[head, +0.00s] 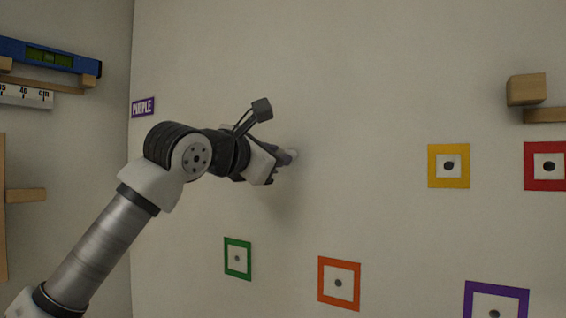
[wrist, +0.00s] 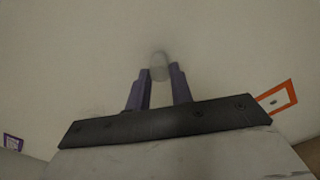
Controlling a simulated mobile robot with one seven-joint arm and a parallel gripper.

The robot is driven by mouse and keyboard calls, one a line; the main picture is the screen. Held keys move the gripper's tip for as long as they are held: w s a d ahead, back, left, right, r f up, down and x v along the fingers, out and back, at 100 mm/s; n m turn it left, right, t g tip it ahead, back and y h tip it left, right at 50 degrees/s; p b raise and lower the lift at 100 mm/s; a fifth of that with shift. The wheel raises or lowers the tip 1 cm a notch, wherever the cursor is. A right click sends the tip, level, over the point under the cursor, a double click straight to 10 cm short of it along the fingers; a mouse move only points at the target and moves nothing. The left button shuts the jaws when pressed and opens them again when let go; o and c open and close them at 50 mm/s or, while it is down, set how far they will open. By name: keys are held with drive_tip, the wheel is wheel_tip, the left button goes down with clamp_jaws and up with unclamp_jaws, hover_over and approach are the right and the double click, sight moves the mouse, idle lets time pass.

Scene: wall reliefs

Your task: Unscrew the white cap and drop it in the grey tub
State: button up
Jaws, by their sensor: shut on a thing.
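My gripper (head: 286,158) is at the wall in the middle of the head view. In the wrist view its two purple-grey fingers (wrist: 161,71) are shut on the white cap (wrist: 160,62), a small pale round piece between the fingertips. The cap also shows as a small pale bit at the fingertips in the head view (head: 293,153). It is against the wall or very close to it; I cannot tell whether it is still threaded on. What lies behind the cap is hidden. No grey tub shows in either view.
Green (head: 237,258), orange (head: 339,283), yellow (head: 449,166), red (head: 549,166) and purple (head: 495,302) frames with dark centres are on the wall. Wooden blocks (head: 526,89) stick out at the upper right. A blue level (head: 50,57) is on the left wall. The wall around my gripper is bare.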

drive_tip(key=n+b, duration=0.2)
drive_tip(key=n, duration=0.3)
idle(0.3)
drive_tip(key=o, duration=0.5)
drive_tip(key=shift+o, duration=0.2)
